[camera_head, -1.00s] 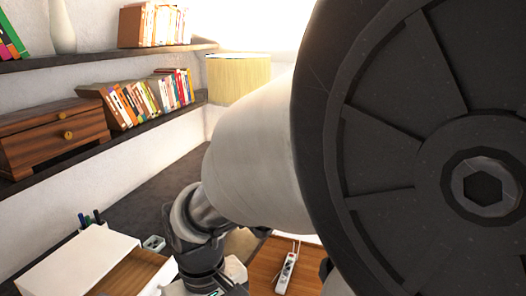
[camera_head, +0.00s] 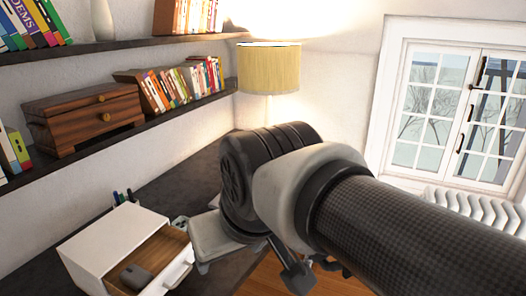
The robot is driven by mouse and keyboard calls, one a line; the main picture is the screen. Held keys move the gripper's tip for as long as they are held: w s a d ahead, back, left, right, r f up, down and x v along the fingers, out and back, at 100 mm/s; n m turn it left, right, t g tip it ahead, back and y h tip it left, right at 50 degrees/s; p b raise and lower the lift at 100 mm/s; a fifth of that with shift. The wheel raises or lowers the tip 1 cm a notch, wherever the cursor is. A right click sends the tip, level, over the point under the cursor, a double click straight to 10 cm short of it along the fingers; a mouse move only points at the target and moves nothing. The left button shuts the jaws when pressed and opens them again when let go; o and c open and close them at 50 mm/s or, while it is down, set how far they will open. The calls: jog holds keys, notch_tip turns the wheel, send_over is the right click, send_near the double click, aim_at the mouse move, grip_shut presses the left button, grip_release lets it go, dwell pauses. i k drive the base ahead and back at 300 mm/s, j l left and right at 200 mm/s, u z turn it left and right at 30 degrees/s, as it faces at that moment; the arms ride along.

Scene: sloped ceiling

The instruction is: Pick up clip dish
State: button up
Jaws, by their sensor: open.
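A small pale dish (camera_head: 180,222), which looks like the clip dish, stands on the dark desk behind the open drawer. Only a little of it shows; the rest is hidden by the drawer unit and my arm's end, and its contents are too small to tell. My gripper (camera_head: 218,240) hangs at the end of my bent arm, just right of the dish in the picture. Its fingers are mostly hidden behind my wrist. It is open, and I see nothing held in it. I cannot tell its height above the desk.
A white drawer unit (camera_head: 112,240) stands at the front left with its drawer (camera_head: 160,258) pulled out, a dark grey object (camera_head: 135,276) inside. Pens (camera_head: 123,197) stand behind it. A yellow lamp (camera_head: 268,68), shelves with books (camera_head: 170,88) and a wooden box (camera_head: 85,118) line the back.

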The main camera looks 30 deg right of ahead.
aim_at(180, 222)
jog(key=i+l+z, duration=0.25)
jog(key=l, duration=0.25)
jog(key=i+l+z, duration=0.2)
jog(key=i+l, duration=0.2)
jog(key=l, duration=0.1)
